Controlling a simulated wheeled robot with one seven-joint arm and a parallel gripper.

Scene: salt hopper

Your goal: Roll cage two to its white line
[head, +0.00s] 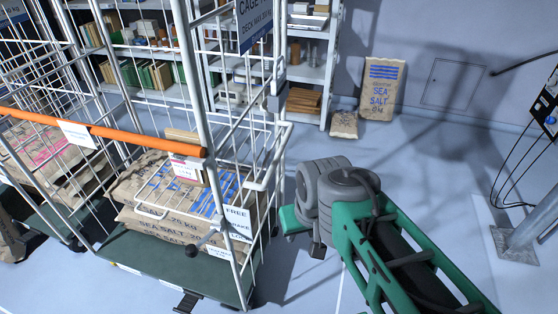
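A roll cage (206,90) of pale wire mesh stands at left centre, with a green deck (165,268) and an orange bar (100,131) across its front. Its blue sign (254,22) reads "CAGE", but the number is cut off at the top edge. Stacked sea salt sacks (180,235) lie on the deck. A lever (207,239) sits by labels (238,222) reading "FREE" and "BRAKE". A thin white line (341,292) shows on the floor right of the cage. My green and grey arm reaches up from the lower right beside the cage; my gripper is not visible.
Another loaded mesh cage (38,60) stands at far left. Shelves (312,72) with boxes and books line the back wall. A tall salt sack (382,88) and a smaller sack (344,124) rest by the wall. A metal post (520,236) stands at right. Floor behind my arm is clear.

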